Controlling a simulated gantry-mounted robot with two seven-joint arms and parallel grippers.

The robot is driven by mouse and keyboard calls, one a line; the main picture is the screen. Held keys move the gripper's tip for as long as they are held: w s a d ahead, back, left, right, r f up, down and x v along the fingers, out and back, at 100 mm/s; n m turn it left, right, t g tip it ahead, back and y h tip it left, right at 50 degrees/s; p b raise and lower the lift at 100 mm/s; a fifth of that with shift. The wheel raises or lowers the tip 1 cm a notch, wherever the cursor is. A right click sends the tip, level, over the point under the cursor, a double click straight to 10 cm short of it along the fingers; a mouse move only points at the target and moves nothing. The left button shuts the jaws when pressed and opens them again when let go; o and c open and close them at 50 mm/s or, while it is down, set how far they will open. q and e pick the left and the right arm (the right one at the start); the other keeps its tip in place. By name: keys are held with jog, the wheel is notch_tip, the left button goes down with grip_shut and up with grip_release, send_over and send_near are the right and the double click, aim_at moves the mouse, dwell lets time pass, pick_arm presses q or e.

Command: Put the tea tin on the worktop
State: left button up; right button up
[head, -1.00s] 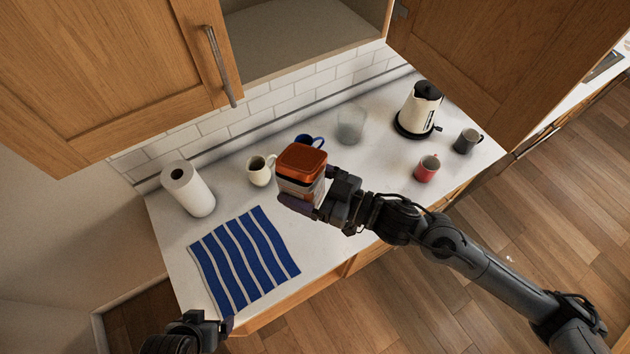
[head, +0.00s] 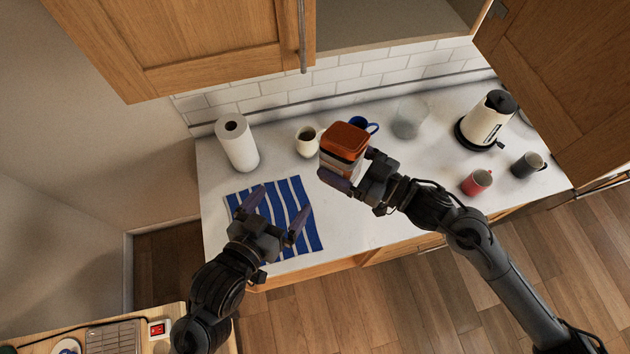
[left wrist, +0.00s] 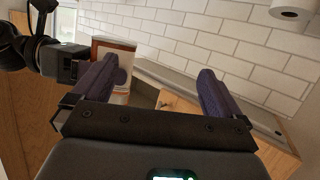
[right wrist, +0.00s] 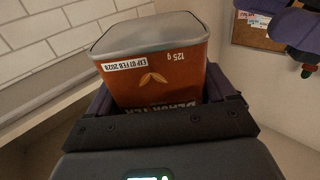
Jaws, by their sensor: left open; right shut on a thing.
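The tea tin (head: 345,137) has an orange top and paler sides. My right gripper (head: 350,168) is shut on it and holds it above the worktop (head: 375,220). In the right wrist view the tin (right wrist: 155,72) shows an orange side with upside-down print and a grey end face. My left gripper (head: 275,213) is open and empty above the striped towel, to the left of the tin. In the left wrist view part of the tin (left wrist: 118,52) shows behind the left finger, with my right gripper beside it.
A blue striped towel (head: 308,225) lies on the worktop. A paper roll (head: 240,150), a cream mug (head: 306,146), a blue mug (head: 370,125) and a clear glass (head: 409,118) stand behind. A kettle (head: 487,120), red mug (head: 476,182) and dark mug (head: 527,165) stand right. Bare worktop lies between.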

aim_at(338, 161)
pick_arm(q)
jog(key=d+r+m+t+h, duration=0.2)
jog(key=d+r+h, duration=0.2)
jog(key=d+r, duration=0.4)
jog(key=shift+m, duration=0.4)
jog(key=shift+w+a+r+x, duration=0.15)
jog(key=shift+r+x, duration=0.1)
jog(key=shift+x, duration=1.05)
jog(key=shift+w+a+r+x, duration=0.15)
jog(key=shift+r+x, duration=0.15)
jog(key=shift+x, duration=1)
jog(key=shift+s+a+r+x, duration=0.15)
jog(key=shift+r+x, duration=0.1)
jog(key=shift+x, duration=1.05)
jog(key=shift+w, duration=0.1)
jog(key=shift+d, duration=0.15)
jog(key=c, duration=1.1)
jog(key=o, duration=1.1)
jog(key=shift+f, duration=0.1)
